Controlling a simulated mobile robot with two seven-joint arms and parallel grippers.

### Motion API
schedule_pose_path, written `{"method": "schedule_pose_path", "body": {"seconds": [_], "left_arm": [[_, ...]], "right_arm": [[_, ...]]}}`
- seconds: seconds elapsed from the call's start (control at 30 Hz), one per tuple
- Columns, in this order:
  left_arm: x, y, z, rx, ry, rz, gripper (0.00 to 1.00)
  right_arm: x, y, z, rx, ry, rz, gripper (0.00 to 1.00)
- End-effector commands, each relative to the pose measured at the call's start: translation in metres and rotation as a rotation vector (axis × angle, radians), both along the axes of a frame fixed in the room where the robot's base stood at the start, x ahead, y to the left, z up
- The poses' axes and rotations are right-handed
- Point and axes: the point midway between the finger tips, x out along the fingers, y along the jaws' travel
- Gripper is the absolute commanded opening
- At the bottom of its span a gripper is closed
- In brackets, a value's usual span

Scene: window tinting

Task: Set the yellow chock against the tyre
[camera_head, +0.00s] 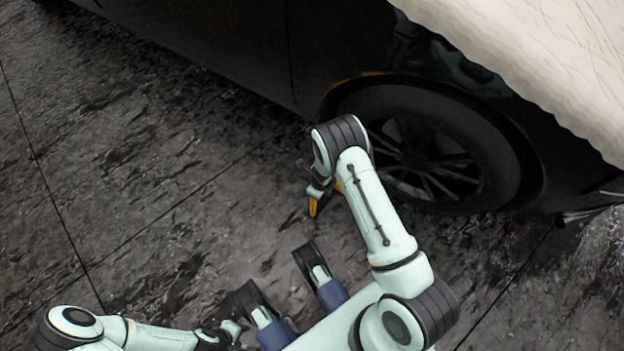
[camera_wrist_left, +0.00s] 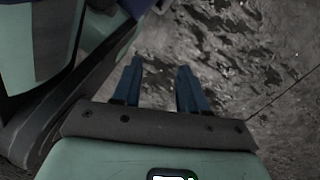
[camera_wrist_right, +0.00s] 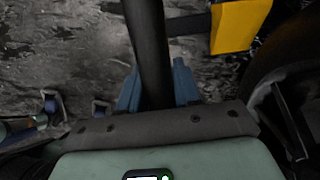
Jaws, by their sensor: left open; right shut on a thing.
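The yellow chock (camera_head: 314,207) shows as a small strip below my right wrist in the head view. It is larger at the top of the right wrist view (camera_wrist_right: 238,26), joined to a dark bar. My right gripper (camera_wrist_right: 156,68) is shut on the chock's dark bar; my wrist hides most of it in the head view. The dark tyre (camera_head: 500,150) is to the right of the chock and also at the right edge of the right wrist view (camera_wrist_right: 272,72). I see no clear contact between them. My left gripper (camera_wrist_left: 160,68) is open and empty, low in the head view (camera_head: 238,328).
The dark car body (camera_head: 230,45) fills the top of the head view, with a pale sheet (camera_head: 530,60) at upper right. The dark, seamed floor (camera_head: 130,180) is clear to the left.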

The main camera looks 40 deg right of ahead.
Motion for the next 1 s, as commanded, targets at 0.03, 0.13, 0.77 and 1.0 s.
{"method": "schedule_pose_path", "body": {"seconds": [0.03, 0.13, 0.77, 1.0], "left_arm": [[-0.004, 0.000, -0.003, -0.001, 0.013, 0.001, 0.43], [-0.009, 0.000, -0.004, -0.002, 0.029, 0.003, 0.43], [-0.015, 0.001, -0.006, -0.004, 0.050, 0.004, 0.43], [-0.015, 0.001, -0.006, -0.004, 0.050, 0.004, 0.43]], "right_arm": [[0.005, -0.008, 0.002, -0.011, -0.007, 0.001, 0.00], [0.010, -0.017, 0.003, -0.009, -0.010, 0.000, 0.00], [0.035, -0.077, 0.004, -0.006, -0.010, -0.001, 0.00], [0.043, -0.098, 0.004, -0.007, -0.009, -0.001, 0.00]]}}
